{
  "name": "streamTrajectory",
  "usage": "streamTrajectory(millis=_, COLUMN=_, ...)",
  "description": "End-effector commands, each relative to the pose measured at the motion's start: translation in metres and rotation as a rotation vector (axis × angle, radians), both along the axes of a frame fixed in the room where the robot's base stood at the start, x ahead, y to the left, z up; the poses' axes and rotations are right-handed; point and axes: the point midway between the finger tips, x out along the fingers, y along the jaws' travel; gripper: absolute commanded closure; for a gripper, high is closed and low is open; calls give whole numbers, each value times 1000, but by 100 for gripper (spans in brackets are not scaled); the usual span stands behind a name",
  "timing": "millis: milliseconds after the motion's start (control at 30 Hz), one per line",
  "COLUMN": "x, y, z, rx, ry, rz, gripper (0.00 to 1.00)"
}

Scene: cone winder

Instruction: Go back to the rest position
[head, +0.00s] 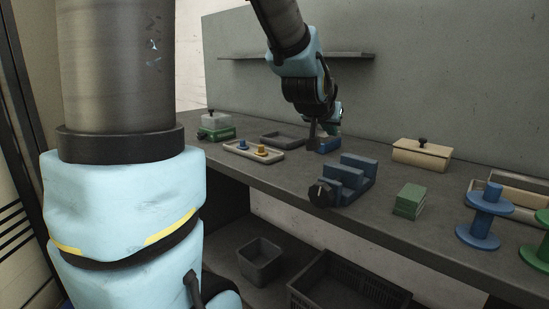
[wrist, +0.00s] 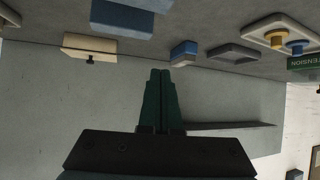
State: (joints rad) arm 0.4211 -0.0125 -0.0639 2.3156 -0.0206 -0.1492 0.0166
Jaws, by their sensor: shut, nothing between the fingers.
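My gripper (head: 336,125) is at the end of my raised arm, over the back of the bench near the wall in the head view. In the wrist view its two dark green fingers (wrist: 160,73) lie side by side, shut, with nothing between them. The wrist view is upside down, with the fingers against the plain grey back panel (wrist: 100,90). A small blue block (head: 326,146) sits on the bench below my gripper in the head view. It also shows near the fingertips in the wrist view (wrist: 183,52), apart from them.
A narrow shelf (head: 350,55) juts from the wall panel near my arm.

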Motion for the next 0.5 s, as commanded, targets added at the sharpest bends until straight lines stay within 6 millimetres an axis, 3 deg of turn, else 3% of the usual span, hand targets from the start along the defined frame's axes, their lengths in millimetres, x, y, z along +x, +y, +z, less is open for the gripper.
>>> streamTrajectory(millis=33, x=-4, y=30, z=-25, rx=37, ry=78, rz=48, gripper=100)
streamTrajectory(millis=200, x=-41, y=112, z=-92, rx=134, ry=330, rz=181, gripper=100)
streamTrajectory(millis=500, x=-123, y=198, z=-156, rx=210, ry=677, rz=343, gripper=100)
